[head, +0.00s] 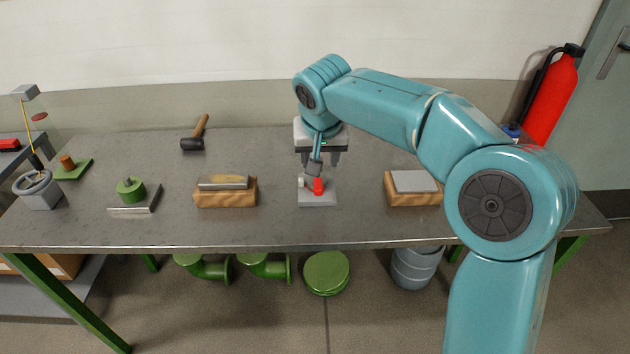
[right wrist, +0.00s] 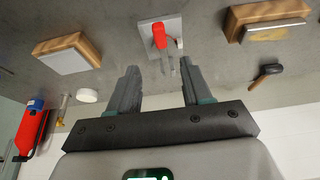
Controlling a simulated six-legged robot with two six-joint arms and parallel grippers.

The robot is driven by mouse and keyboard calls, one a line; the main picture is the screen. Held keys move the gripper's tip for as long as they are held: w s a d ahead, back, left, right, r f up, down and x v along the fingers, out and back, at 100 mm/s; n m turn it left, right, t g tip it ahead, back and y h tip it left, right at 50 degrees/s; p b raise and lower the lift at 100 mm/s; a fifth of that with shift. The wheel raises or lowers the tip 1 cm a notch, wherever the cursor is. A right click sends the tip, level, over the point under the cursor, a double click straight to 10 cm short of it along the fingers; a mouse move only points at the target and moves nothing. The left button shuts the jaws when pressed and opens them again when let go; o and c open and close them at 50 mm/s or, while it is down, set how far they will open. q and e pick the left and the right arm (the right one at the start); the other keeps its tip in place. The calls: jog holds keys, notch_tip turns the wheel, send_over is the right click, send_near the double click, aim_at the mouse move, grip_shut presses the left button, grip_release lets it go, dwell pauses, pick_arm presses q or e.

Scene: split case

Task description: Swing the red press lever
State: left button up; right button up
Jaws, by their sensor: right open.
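The red press lever (head: 318,186) is on a small light-grey base plate (head: 318,200) at the middle of the bench. In the right wrist view the red lever (right wrist: 159,36) lies just beyond my fingertips, near the line between them, on the plate (right wrist: 175,24). My right gripper (head: 320,158) is above and behind the lever, pointing down, with its jaws apart and empty. The two fingers (right wrist: 159,68) show spread in the wrist view. I cannot tell how much height separates them from the lever. My left gripper is out of view.
Wooden blocks with metal plates flank the lever, left (head: 225,197) and right (head: 408,197). A hammer (head: 195,136) lies at the back. A green knob fixture (head: 131,190) stands further left. A red extinguisher (head: 552,98) hangs at the right. Bare bench lies between these items.

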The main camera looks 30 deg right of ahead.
aim_at(318, 184)
jog(key=x, duration=1.1)
jog(key=shift+f, duration=0.25)
grip_shut()
